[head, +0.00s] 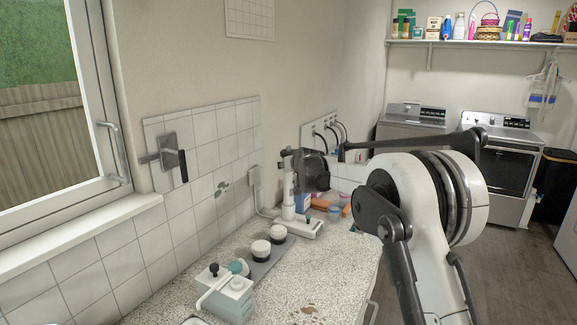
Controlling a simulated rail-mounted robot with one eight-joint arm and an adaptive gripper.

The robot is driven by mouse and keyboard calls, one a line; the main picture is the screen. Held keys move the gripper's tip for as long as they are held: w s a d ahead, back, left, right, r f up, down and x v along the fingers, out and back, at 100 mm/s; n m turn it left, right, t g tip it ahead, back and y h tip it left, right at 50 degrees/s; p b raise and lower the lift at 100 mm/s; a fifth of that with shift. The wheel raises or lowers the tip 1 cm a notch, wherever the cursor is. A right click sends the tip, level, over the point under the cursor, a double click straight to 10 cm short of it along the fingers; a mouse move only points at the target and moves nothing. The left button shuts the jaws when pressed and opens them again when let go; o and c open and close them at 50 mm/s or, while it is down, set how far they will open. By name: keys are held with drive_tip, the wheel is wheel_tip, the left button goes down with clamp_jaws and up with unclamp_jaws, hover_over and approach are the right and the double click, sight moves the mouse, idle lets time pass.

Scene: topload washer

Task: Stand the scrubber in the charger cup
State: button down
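A white upright shaft, which looks like the scrubber (288,193), stands at the back of the counter. Its lower end meets or overlaps a low white base, apparently the charger (304,228), with a cord running to the wall. I cannot tell whether the shaft is inside the cup or just in front of or above it. My dark gripper (290,160) is at the shaft's top end, with my wrist to its right. The fingers are small and dark here, so their grip on the shaft is unclear.
A teal and white container (232,298) stands at the counter's front. Two white-topped dark jars (261,249) sit on a grey tray behind it. Small coloured items (335,211) crowd right of the charger. The tiled wall (207,190) bounds the left; speckled counter (320,270) is mostly clear at front right.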

drive_tip(key=shift+f, duration=0.35)
drive_tip(key=c, duration=1.2)
unclamp_jaws()
drive_tip(key=shift+o, duration=0.2)
drive_tip(key=shift+f, duration=0.1)
drive_tip(key=v, duration=1.2)
drive_tip(key=shift+s, duration=0.1)
